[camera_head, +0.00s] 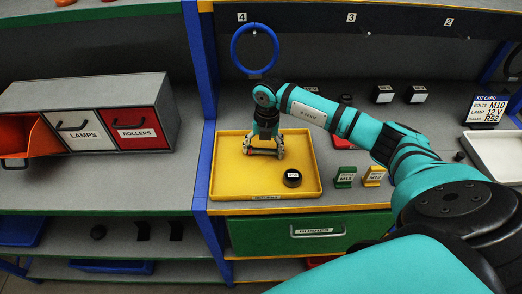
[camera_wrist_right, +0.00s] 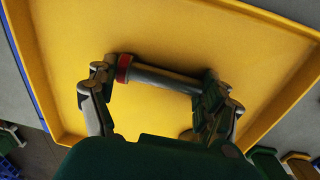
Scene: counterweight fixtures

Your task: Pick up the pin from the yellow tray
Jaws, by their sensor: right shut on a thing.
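The yellow tray (camera_head: 230,178) lies on the shelf in the head view, and its floor (camera_wrist_right: 200,35) fills much of the right wrist view. The pin (camera_wrist_right: 160,76) is a grey rod with a red band at its left end. My right gripper (camera_head: 263,151) is down over the tray. In the right wrist view, the fingers of my right gripper (camera_wrist_right: 155,82) are shut on the pin, one at each end of it. The head view is too small to tell whether the pin touches the tray floor. My left gripper is out of view.
A black labelled disc (camera_head: 292,178) lies in the tray's front right. Green (camera_head: 345,177) and yellow (camera_head: 374,176) labelled blocks stand right of the tray. A drawer unit (camera_head: 90,95) stands left, beyond a blue post (camera_head: 200,70). A blue ring (camera_head: 254,48) hangs behind.

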